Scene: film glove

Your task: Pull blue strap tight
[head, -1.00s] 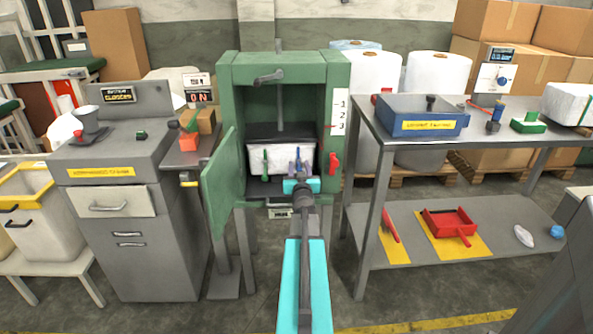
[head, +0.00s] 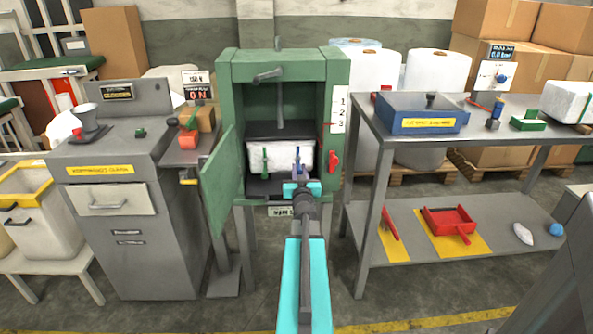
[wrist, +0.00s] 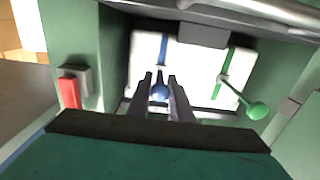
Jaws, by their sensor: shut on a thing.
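A white bale (head: 262,153) sits in the open green press (head: 236,90), under a dark press plate (head: 262,130). The blue strap (wrist: 163,50) runs down the bale's face and ends in a blue knob (wrist: 160,91). My gripper (wrist: 160,78) is shut on the blue strap's end, with the knob between the fingers in the wrist view. In the head view my gripper (head: 298,172) is in front of the bale's right part and hides much of the strap. A green strap with a green knob (wrist: 257,110) crosses the bale beside it.
The press door (head: 218,185) stands open on the left. A red lever (head: 333,162) is on the press's right post.

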